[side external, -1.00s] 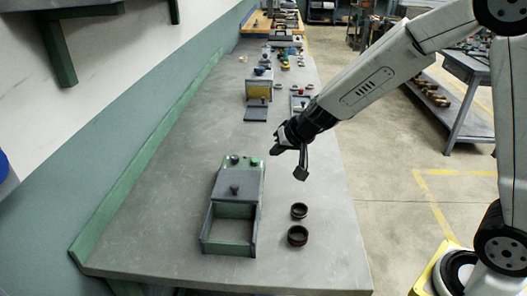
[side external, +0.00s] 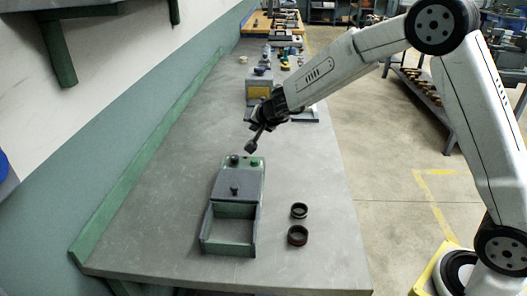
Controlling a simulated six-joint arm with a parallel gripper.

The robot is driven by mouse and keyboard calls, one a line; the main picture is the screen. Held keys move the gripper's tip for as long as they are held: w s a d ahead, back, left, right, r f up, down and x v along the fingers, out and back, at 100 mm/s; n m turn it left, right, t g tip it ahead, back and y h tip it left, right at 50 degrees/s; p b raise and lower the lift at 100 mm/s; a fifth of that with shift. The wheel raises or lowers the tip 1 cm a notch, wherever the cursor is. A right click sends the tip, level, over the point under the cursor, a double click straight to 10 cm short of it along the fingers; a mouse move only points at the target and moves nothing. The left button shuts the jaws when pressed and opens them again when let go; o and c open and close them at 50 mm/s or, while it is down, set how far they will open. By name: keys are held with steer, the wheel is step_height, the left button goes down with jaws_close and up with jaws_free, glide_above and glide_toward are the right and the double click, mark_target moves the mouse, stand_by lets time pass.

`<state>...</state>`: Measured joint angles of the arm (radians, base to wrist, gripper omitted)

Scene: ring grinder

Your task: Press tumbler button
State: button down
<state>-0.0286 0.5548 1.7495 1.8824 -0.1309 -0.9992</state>
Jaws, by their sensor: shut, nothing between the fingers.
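The tumbler (side external: 239,185) is a grey-green box on the bench, with a dark lid carrying a small knob (side external: 234,190) and an open, empty tray (side external: 229,251) at its near end. At its far end are a dark round button (side external: 234,160) and a green button (side external: 255,162). My gripper (side external: 251,147) is shut and empty. It points down above the far end of the tumbler, close to the two buttons in the picture. I cannot tell whether it touches either.
Two dark rings (side external: 299,211) (side external: 297,235) lie on the bench right of the tumbler. A yellow-and-grey box (side external: 258,86) and several small items stand farther back. The bench (side external: 160,215) left of the tumbler is clear; a green rail (side external: 150,165) runs along the wall.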

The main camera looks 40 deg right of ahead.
mark_target(255, 162)
steer(key=shift+w+f, duration=0.1)
steer(key=shift+w, duration=0.25)
steer(key=shift+d+f, duration=0.1)
steer(key=shift+f, duration=0.2)
stand_by(0.4)
steer(key=shift+f, duration=4.1)
steer(key=shift+f, duration=1)
stand_by(1.2)
steer(key=shift+r, duration=0.95)
